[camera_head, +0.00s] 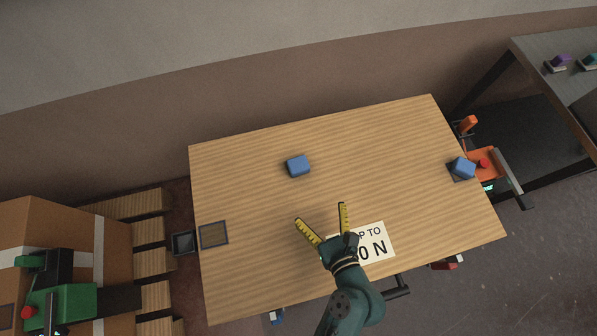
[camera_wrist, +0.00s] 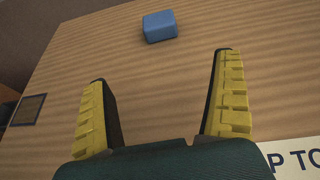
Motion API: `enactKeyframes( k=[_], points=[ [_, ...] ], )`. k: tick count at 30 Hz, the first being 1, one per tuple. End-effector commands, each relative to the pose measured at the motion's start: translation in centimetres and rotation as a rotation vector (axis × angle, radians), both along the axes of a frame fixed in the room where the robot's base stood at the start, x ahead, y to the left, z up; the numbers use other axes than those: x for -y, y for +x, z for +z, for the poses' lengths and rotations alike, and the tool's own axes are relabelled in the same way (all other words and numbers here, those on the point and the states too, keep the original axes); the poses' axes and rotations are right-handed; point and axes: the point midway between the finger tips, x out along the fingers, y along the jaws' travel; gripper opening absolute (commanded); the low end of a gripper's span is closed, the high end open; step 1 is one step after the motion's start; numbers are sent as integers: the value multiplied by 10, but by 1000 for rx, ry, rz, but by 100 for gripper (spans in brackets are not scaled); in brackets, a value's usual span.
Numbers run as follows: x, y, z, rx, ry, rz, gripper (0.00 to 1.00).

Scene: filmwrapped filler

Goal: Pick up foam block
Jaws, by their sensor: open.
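A blue block (camera_head: 298,166), which looks like the foam block, lies on the wooden table (camera_head: 390,130) a little left of its middle. It also shows in the wrist view (camera_wrist: 160,26) at the top, beyond my fingertips. My gripper (camera_head: 321,212) is open and empty, with its two yellow fingers spread apart. It is nearer the table's front than the block, and a clear gap lies between them. The fingers (camera_wrist: 161,66) show wide apart in the wrist view. A second blue block (camera_head: 463,168) sits on a dark square at the table's right edge.
A printed white sign (camera_head: 378,240) lies partly under my gripper. A dark-framed square (camera_head: 214,235) is at the table's left edge. Cardboard boxes and a green device (camera_head: 62,304) stand at the left. An orange device (camera_head: 486,162) stands at the right. The tabletop around the middle block is clear.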

Motion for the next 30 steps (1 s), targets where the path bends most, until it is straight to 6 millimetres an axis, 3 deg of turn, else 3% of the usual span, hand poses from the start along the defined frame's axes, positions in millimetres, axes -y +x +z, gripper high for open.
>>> enactKeyframes(
  k=[12, 20, 25, 30],
  points=[
    [-30, 78, -36, -2, 8, 3, 96],
    [-39, 106, -46, -2, 7, 1, 96],
    [-47, 134, -55, 0, 7, 0, 96],
    [-51, 143, -57, -3, 6, -1, 96]
  ],
)
